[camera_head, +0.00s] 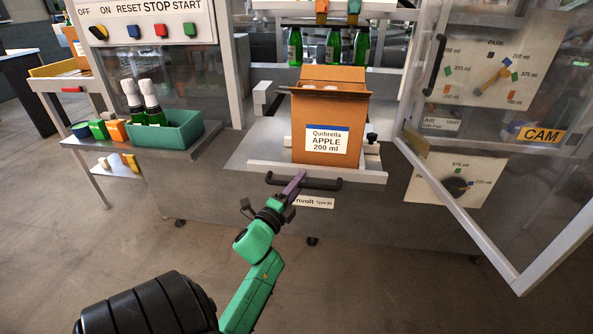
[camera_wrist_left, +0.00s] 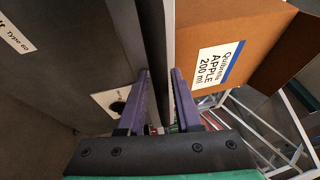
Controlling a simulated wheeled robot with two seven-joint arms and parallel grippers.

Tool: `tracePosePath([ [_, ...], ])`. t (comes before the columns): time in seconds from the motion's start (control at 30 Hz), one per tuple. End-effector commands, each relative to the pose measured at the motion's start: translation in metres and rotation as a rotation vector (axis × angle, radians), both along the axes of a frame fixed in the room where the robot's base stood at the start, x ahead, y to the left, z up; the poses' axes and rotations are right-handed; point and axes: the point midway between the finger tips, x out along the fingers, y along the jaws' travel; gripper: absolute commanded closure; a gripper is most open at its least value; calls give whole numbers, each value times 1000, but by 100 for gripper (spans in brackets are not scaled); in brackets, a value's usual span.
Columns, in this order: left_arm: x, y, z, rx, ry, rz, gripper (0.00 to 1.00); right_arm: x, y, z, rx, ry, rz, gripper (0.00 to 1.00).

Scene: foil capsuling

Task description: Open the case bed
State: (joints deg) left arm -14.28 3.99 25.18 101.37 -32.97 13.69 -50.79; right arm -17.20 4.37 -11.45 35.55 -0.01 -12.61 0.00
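The case bed (camera_head: 262,168) is a pale tray at the machine's front, carrying an open cardboard box (camera_head: 310,115) labelled "Quibrella APPLE 200 ml". A black bar handle (camera_head: 328,185) runs along the bed's front edge. The box also shows in that view (camera_wrist_left: 245,25), right of the fingers. My right gripper is not in view.
A green bin (camera_head: 180,132) with bottles is on the left shelf, beside coloured blocks. Green bottles (camera_head: 333,47) stand behind the box. The floor before the bed is clear apart from my arm.

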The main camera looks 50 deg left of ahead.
Motion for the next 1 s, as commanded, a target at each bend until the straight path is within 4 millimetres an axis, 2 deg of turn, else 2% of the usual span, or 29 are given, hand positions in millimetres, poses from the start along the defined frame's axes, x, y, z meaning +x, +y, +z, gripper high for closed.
tracePosePath([
  [0.17,-15,-4,-4,-2,2,1,68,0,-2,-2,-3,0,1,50],
  [0.6,-104,-26,-21,-2,2,2,68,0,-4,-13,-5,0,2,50],
  [0.73,-115,-29,-21,0,1,1,68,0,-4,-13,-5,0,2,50],
  [1.0,-115,-30,-21,0,-1,0,68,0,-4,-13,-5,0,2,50],
])
